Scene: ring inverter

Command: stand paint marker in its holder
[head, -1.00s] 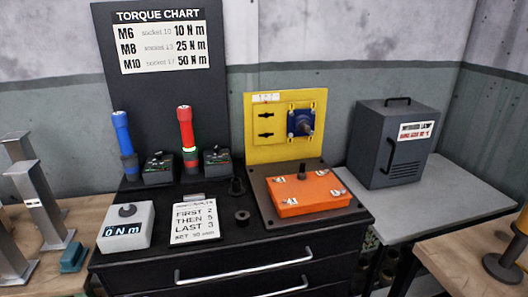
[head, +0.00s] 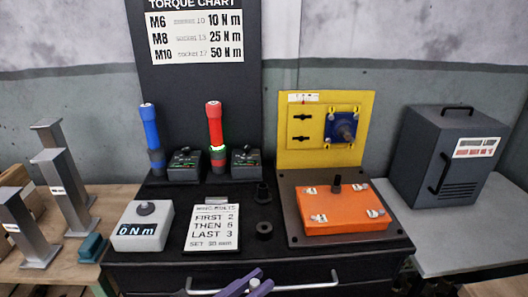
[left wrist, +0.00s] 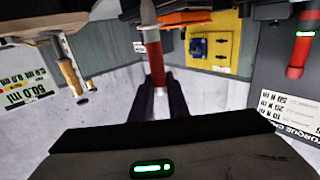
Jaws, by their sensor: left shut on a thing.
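My left gripper (head: 247,284) shows as purple fingers at the bottom edge of the head view, low in front of the black drawer cabinet. In the left wrist view, my left gripper (left wrist: 160,98) is shut on a slim red marker with a pale grey tip, the paint marker (left wrist: 155,58). Its tip points to the top of that upside-down picture. The marker cannot be made out in the head view. I cannot pick out its holder in either view. My right gripper is not in view.
The black cabinet (head: 330,262) carries a torque display box (head: 142,232), a white card (head: 212,228), two torque drivers and an orange box (head: 345,208) before a yellow panel (head: 290,160). Grey stands (head: 65,180) are left; a dark oven (head: 448,155) is right.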

